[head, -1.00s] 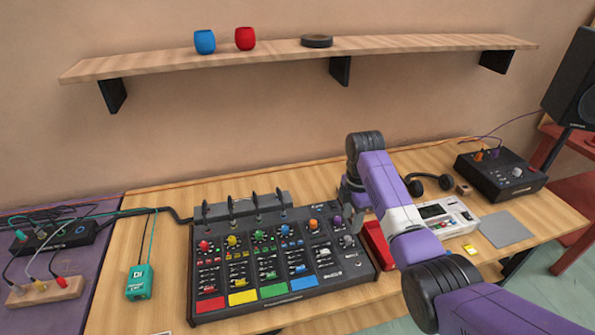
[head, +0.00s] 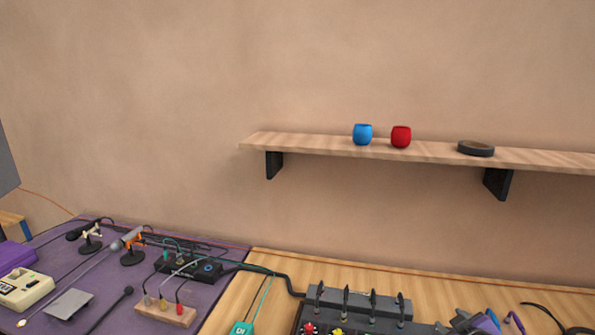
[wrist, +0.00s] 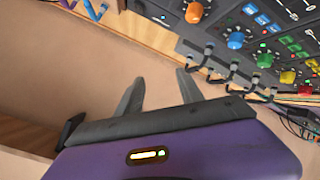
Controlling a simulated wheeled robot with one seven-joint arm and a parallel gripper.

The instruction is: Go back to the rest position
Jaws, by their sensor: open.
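My gripper (wrist: 160,92) shows in the wrist view with its two grey fingers spread apart and nothing between them. It is beside the back of the mixer (wrist: 270,45), whose plugged cables and coloured knobs fill the upper right of that view. In the head view only a small part of my arm shows at the bottom edge right of the mixer (head: 365,318), and the mixer is mostly cut off below.
A wall shelf (head: 300,143) holds a blue cup (head: 362,135), a red cup (head: 401,137) and a dark ring (head: 476,148). On the purple mat at left are microphones (head: 130,240), a black box (head: 190,267) and a wooden jack block (head: 165,311). A teal box (head: 241,328) is near the bottom edge.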

